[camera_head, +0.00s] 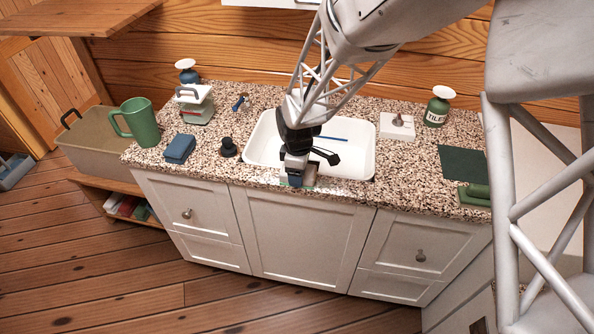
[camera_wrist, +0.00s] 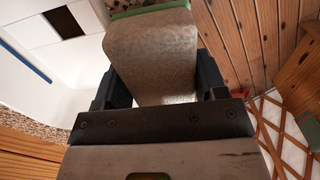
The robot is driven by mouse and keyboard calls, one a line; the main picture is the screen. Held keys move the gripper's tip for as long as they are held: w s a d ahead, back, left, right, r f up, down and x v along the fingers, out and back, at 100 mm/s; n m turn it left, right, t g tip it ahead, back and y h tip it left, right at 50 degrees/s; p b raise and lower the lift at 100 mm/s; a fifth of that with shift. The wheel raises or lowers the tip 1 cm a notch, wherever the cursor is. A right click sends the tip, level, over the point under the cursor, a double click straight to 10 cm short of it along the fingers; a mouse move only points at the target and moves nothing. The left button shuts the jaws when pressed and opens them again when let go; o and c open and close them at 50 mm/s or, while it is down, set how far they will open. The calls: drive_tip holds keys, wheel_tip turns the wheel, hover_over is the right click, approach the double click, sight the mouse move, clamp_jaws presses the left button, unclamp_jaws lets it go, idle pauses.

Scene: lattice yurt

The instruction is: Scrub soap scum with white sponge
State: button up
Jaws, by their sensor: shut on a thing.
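My gripper (camera_head: 296,172) is over the front rim of the white sink (camera_head: 262,150). In the wrist view my gripper (camera_wrist: 160,85) has its two dark fingers shut on the sides of a pale grey-beige, sponge-like block (camera_wrist: 152,45). A green layer (camera_wrist: 150,8) shows along the block's far end. In the head view the block (camera_head: 310,171) is partly hidden by the gripper, and I cannot tell whether it touches the rim. Soap scum is not clearly visible in either view.
The sink basin also shows in the wrist view (camera_wrist: 30,35), with a blue stick (camera_wrist: 28,63). A blue block (camera_head: 180,148), black knob (camera_head: 228,147) and green mug (camera_head: 140,122) stand left. A white tray (camera_head: 390,130), green bottle (camera_head: 436,112) and green cloth (camera_head: 462,163) are right.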

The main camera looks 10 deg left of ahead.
sight(313, 172)
drive_tip(key=shift+d, duration=0.1)
drive_tip(key=shift+d, duration=0.9)
drive_tip(key=shift+d, duration=0.1)
drive_tip(key=shift+d, duration=0.35)
drive_tip(key=shift+d+f, duration=0.2)
drive_tip(key=shift+d, duration=0.4)
drive_tip(key=shift+s+d, duration=0.1)
drive_tip(key=shift+d, duration=0.05)
drive_tip(key=shift+d, duration=0.85)
drive_tip(key=shift+d+r, duration=0.1)
drive_tip(key=shift+r, duration=0.05)
drive_tip(key=shift+d+r, duration=0.15)
drive_tip(key=shift+d, duration=0.7)
